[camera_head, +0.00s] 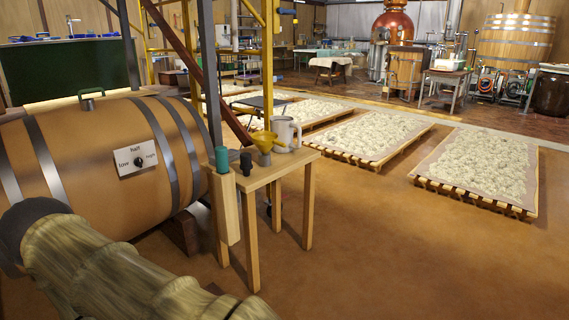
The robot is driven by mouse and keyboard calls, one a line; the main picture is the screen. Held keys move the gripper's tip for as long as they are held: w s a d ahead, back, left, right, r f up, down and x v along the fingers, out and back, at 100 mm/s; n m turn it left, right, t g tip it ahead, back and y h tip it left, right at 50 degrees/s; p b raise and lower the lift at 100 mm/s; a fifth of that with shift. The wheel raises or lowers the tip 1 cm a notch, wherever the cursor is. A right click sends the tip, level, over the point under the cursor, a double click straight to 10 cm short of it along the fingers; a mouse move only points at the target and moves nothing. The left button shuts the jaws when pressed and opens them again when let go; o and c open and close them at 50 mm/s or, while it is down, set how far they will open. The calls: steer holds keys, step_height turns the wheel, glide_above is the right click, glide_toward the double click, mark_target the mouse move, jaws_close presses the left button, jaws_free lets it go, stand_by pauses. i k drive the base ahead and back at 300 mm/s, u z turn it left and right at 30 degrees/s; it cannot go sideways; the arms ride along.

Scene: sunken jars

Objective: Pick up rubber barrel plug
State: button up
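A small black plug-like piece (246,163), which looks like the rubber barrel plug, stands on the near left corner of a small wooden table (262,177). A green cylinder (222,158) sits just left of it, at the top of a narrow wooden holder (224,205) on the table's side. A yellow funnel (265,146) stands close to its right. My gripper does not show. A thick tan, ribbed piece with a dark end, which may be part of my arm, fills the lower left.
A big wooden barrel (95,160) with a dial plate lies left of the table. A whitish jug (286,133) stands on the table's far side. Yellow and dark metal posts rise behind it. Low grain-covered pallets (487,168) lie at the right; the brown floor in front is clear.

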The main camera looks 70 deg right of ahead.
mark_target(245, 165)
steer(key=z, duration=1.95)
